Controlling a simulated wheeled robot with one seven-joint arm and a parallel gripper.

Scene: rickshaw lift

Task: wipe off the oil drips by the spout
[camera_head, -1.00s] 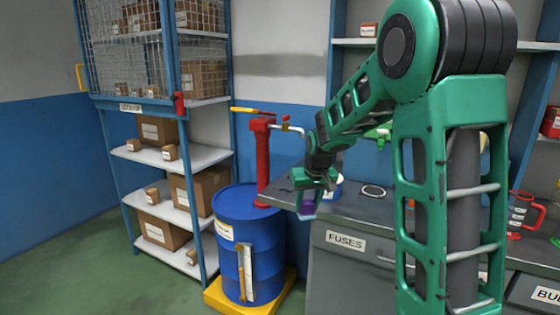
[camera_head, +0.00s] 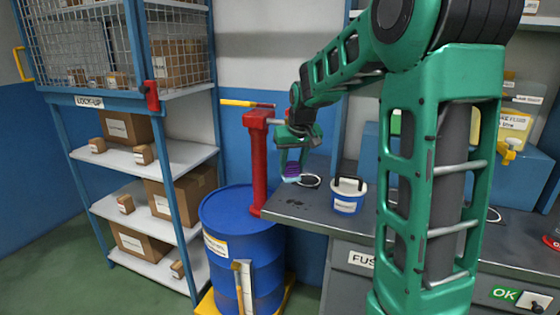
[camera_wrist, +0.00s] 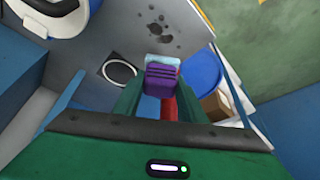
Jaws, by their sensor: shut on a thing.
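My gripper (camera_head: 294,160) is shut on a sponge (camera_head: 291,172), purple with a pale blue face. The sponge also shows between the fingers in the wrist view (camera_wrist: 163,82). It appears held above the worktop (camera_head: 283,214), near its left end. Dark oil drips (camera_head: 297,203) spot the worktop in front of the sponge; in the wrist view several dark spots (camera_wrist: 161,36) lie beyond its pale face. The red pump (camera_head: 258,160) stands on the blue drum (camera_head: 243,222) left of the worktop. Its spout (camera_head: 276,121) reaches toward my gripper, which hides its end.
A white and blue tub (camera_head: 346,197) with a dark handle stands just to the right. The shelf rack (camera_head: 176,205) with boxes stands left of the drum.

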